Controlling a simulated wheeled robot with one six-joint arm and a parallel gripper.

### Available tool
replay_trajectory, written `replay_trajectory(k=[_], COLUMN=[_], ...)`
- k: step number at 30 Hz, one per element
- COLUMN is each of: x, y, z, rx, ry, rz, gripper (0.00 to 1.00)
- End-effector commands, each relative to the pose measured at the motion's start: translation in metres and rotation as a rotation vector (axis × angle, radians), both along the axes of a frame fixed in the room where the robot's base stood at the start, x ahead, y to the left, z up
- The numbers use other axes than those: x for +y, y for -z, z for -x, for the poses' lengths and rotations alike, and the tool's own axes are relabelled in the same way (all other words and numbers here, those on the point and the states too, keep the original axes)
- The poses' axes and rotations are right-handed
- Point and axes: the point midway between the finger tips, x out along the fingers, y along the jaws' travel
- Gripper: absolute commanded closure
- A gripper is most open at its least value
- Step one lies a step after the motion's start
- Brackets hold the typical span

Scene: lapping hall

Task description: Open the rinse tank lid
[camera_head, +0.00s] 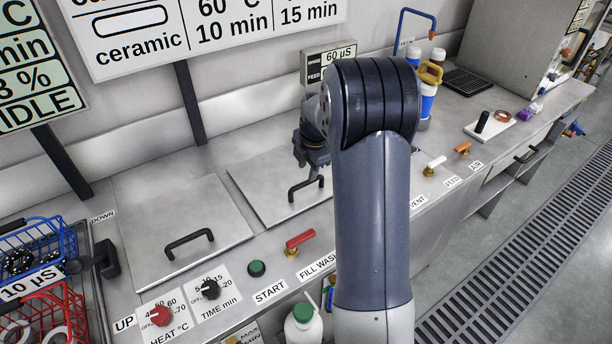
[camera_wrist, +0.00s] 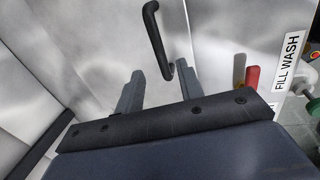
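The rinse tank lid (camera_head: 258,187) is a flat grey plate lying closed in the counter, below the RINSE/FEED meter; no label on the lid itself shows. Its black bar handle (camera_head: 306,188) is near its front edge. My gripper (camera_head: 314,158) is above and behind this handle, partly hidden by my arm. In the wrist view, my gripper (camera_wrist: 160,72) has its two grey fingers apart with nothing held. The black handle (camera_wrist: 155,38) runs ahead of them, its lower end appearing close to the right finger. I cannot tell whether they touch.
A second closed lid (camera_head: 182,228) with a black handle lies to the left. A red valve lever (camera_head: 300,239) stands in front, by the FILL WASH label. A green-capped bottle (camera_head: 303,325) is at the front edge. Bottles (camera_head: 428,92) stand at the back right.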

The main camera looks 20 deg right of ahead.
Motion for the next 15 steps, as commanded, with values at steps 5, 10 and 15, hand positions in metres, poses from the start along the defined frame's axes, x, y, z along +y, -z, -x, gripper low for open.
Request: replay_trajectory(k=[5,10,15], x=[0.002,0.002,0.002], y=[0.032,0.048,0.054], z=[-0.006,-0.009,-0.011], rx=[0.003,0.0,0.0], ry=[0.0,0.0,0.0], rz=[0.0,0.0,0.0], gripper=[0.64,0.64,0.64])
